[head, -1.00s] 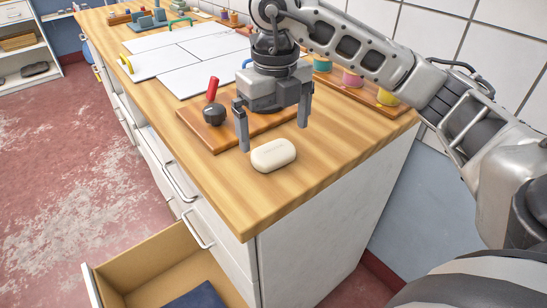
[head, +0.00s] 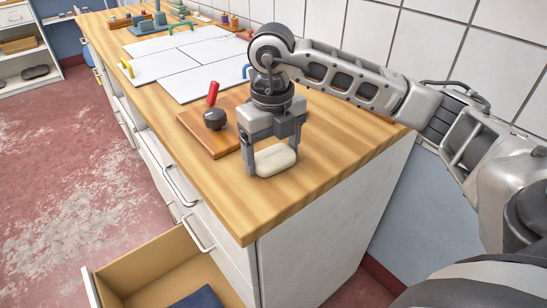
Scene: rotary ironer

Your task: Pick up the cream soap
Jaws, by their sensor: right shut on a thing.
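The cream soap (head: 275,161) is a pale rounded bar near the front end of the wooden counter (head: 252,215). My right gripper (head: 272,163) points down over it, with one finger on each side. It is shut on the soap. The soap appears to be at the counter surface; I cannot tell if there is a gap under it. My left gripper is not in view.
A wooden board (head: 219,144) with a red-handled dark knob (head: 214,118) lies just left of the gripper. White panels (head: 160,65) with coloured handles lie further back. An open drawer (head: 165,265) sticks out below the counter's left edge. The counter's front corner is clear.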

